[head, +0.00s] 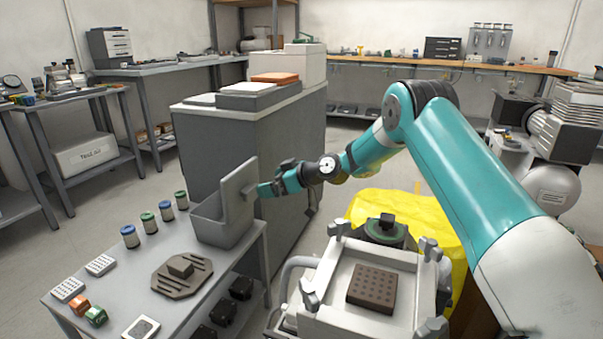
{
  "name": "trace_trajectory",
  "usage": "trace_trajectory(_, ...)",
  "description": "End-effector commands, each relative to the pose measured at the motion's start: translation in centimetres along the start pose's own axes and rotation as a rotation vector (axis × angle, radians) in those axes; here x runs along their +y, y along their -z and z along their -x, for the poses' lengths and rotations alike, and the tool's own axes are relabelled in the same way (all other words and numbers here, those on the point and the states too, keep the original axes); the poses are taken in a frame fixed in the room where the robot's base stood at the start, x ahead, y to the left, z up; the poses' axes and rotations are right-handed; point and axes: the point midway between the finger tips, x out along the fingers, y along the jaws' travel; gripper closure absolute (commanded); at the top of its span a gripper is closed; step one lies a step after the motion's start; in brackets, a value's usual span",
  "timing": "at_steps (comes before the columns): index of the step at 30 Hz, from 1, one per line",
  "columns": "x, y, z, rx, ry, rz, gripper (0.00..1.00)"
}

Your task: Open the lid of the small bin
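The small grey bin (222,226) stands at the far right corner of the grey table. Its lid (238,190) is raised, standing nearly upright above the bin's right side, so the bin is open at the top. My gripper (264,190) is just right of the raised lid, at about its mid-height. It looks close to or touching the lid; I cannot tell which. The fingers are small and seen from the side, so their opening is unclear. The inside of the bin is mostly hidden.
Several small capped jars (148,224) stand left of the bin. A dark slotted plate (182,274) lies in front. A tall grey cabinet (240,140) stands behind. A white-framed fixture with a brown block (372,288) and a yellow object (440,212) are to the right.

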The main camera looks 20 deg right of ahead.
Motion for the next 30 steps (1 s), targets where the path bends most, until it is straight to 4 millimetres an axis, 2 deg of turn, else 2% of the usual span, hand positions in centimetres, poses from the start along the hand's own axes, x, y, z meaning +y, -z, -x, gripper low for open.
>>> trace_trajectory(1, 0.1, 0.2, 1.6, -0.001, -0.004, -0.003, 0.00)
trace_trajectory(6, 0.1, 0.2, 5.8, 0.000, -0.005, -0.002, 0.00)
trace_trajectory(12, 0.1, 0.1, 9.1, 0.001, -0.002, 0.000, 0.00)
trace_trajectory(18, 0.0, 0.0, 10.4, 0.001, -0.001, 0.002, 0.00)
trace_trajectory(30, 0.0, 0.0, 10.4, 0.001, 0.000, 0.002, 0.00)
